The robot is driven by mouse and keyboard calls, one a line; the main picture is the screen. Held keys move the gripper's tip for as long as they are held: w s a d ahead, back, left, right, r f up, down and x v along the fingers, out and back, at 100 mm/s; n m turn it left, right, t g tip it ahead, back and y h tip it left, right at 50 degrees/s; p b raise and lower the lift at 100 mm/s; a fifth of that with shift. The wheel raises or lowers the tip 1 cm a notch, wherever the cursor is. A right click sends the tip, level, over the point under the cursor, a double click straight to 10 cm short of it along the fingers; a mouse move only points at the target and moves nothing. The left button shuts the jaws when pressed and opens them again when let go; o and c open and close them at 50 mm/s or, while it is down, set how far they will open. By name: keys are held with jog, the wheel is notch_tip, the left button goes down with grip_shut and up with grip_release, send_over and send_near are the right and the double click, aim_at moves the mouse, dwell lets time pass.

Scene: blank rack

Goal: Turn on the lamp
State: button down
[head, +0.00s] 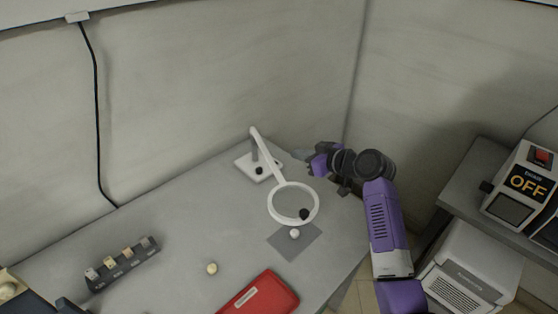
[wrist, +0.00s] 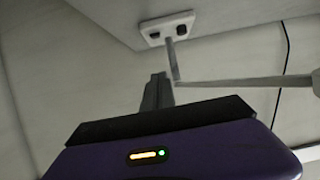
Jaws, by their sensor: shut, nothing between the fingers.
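A white lamp (head: 262,148) stands near the back corner of the grey table. Its flat base (head: 245,166) carries a dark knob or button (head: 258,170), and its arm reaches to a ring-shaped head (head: 273,205) with a dark knob (head: 304,214). No glow shows on the ring. My gripper (head: 299,154) is shut and empty, to the right of the lamp's post and apart from the base. In the wrist view my gripper (wrist: 158,82) shows below the lamp's base (wrist: 166,21), which has two dark spots, with the post close by.
A grey square mat (head: 290,245) with a small white ball lies under the ring. A red case (head: 262,295), a beige ball (head: 211,268) and a dark strip with several switches (head: 125,266) are on the table. Walls close off the back. An "OFF" box (head: 528,184) stands right.

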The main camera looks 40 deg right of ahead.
send_over(280, 164)
jog(key=a, duration=0.2)
jog(key=f, duration=0.4)
jog(key=shift+s+d+p, duration=0.15)
jog(key=shift+s+p, duration=0.2)
jog(key=shift+s, duration=0.05)
jog(key=shift+s+f, duration=0.15)
jog(key=shift+f, duration=0.45)
jog(key=shift+s+f, duration=0.15)
jog(key=shift+f, duration=0.4)
jog(key=shift+s+f, duration=0.1)
jog(key=shift+f, duration=0.65)
jog(key=f+b, duration=0.1)
jog(key=b, duration=0.2)
jog(key=shift+f+t+b, duration=0.2)
jog(key=shift+t+b, duration=0.1)
jog(key=shift+b, duration=0.05)
jog(key=shift+s+r, duration=0.1)
jog(key=shift+r, duration=0.2)
jog(key=shift+r+p, duration=0.55)
jog(key=shift+r, duration=0.3)
